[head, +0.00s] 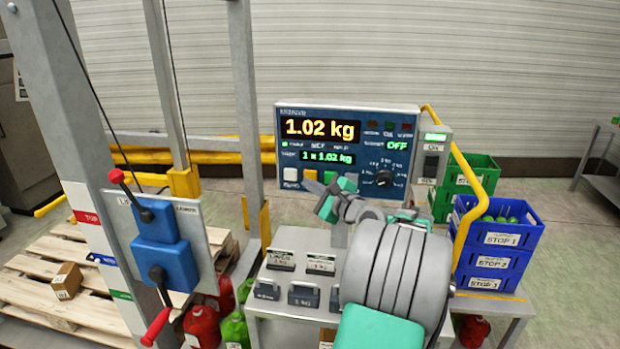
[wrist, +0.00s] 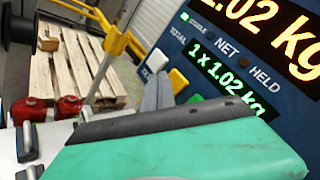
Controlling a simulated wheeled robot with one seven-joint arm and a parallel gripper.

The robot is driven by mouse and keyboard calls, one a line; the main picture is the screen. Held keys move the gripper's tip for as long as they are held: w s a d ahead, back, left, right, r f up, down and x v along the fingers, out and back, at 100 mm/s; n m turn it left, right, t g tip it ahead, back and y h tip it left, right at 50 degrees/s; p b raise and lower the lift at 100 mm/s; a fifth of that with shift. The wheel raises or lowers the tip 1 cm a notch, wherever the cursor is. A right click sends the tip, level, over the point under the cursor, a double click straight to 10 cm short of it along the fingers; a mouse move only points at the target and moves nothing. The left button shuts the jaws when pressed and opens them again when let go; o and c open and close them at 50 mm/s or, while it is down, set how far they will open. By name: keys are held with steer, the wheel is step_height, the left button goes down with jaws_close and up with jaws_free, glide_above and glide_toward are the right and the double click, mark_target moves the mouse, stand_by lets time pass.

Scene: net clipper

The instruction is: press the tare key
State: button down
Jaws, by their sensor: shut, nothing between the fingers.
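The blue scale panel (head: 345,120) shows 1.02 kg in large yellow digits, and 1 x 1.02 kg in green digits below. Along its lower left edge sit a white key (head: 290,175), a yellow key (head: 310,176) and a green key (head: 330,177). No key label reads clearly as tare. My gripper (head: 326,205) is shut and empty, close in front of the keys. Its grey fingers (wrist: 159,92) point toward the key row; I cannot tell whether they touch it.
Labelled weights (head: 305,297) lie on the bench below the panel. Right of it are a switch box (head: 434,155), a yellow rail (head: 468,190) and blue crates (head: 490,262). A lever post with a blue block (head: 160,255) stands left, near a wooden pallet (head: 35,275).

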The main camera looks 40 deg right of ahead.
steer(key=shift+d, duration=0.1)
steer(key=shift+w+d+p, duration=0.25)
steer(key=shift+p, duration=0.05)
steer(key=shift+w+d, duration=0.25)
steer(key=shift+d, duration=0.1)
stand_by(0.8)
steer(key=shift+s+a+p, duration=0.35)
steer(key=shift+s+a, duration=0.15)
steer(key=shift+a, duration=0.15)
steer(key=shift+s+a, duration=0.8)
steer(key=shift+a, duration=0.2)
steer(key=shift+s+a, duration=0.75)
steer(key=shift+a, duration=0.25)
